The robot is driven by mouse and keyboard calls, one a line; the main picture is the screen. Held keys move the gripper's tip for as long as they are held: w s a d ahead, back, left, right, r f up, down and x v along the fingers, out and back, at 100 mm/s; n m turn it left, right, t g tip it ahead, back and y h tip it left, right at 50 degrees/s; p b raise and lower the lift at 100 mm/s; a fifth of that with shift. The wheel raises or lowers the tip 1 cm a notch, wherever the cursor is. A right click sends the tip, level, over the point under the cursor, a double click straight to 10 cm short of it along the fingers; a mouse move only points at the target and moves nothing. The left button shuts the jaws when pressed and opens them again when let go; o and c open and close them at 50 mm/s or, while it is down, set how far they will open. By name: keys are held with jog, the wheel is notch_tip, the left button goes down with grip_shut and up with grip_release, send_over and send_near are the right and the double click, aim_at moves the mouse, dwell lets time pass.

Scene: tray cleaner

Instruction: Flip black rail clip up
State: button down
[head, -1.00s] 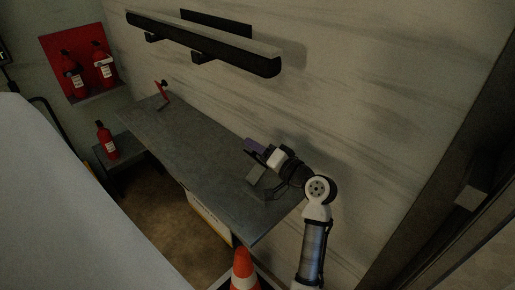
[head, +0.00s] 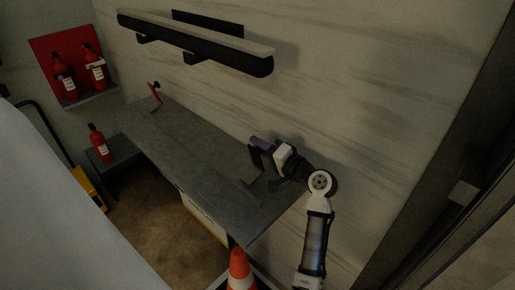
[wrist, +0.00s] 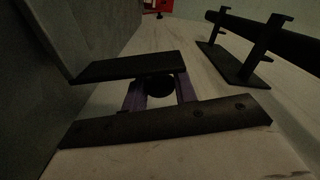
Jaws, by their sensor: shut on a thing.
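My gripper (head: 268,156) is in the head view above the far right part of the grey tabletop, close to the wall. It is shut on the black rail clip (head: 256,158), which shows as a dark flat piece at the fingers and seems clear of the table. A purple part (head: 261,143) shows beside it. In the wrist view, purple parts (wrist: 185,86) and a dark round shape sit between two dark plates, an upper one (wrist: 130,67) and a longer one with screws (wrist: 165,125). The wrist view is dim, and I cannot tell where finger ends and clip begins.
A long black wall rail (head: 200,46) on brackets runs above the grey table (head: 185,135). A red-handled item (head: 154,93) stands at its far end. An orange cone (head: 238,268) stands by the near edge. The middle of the tabletop is clear.

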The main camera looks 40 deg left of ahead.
jog(key=shift+f, duration=0.1)
jog(key=c, duration=1.1)
grip_release()
jog(key=shift+d, duration=0.1)
jog(key=d+b, duration=0.1)
jog(key=d, duration=0.3)
jog(key=d+b, duration=0.1)
jog(key=d, duration=0.3)
jog(key=s+d+b, duration=0.1)
jog(key=d+b, duration=0.1)
jog(key=d, duration=0.2)
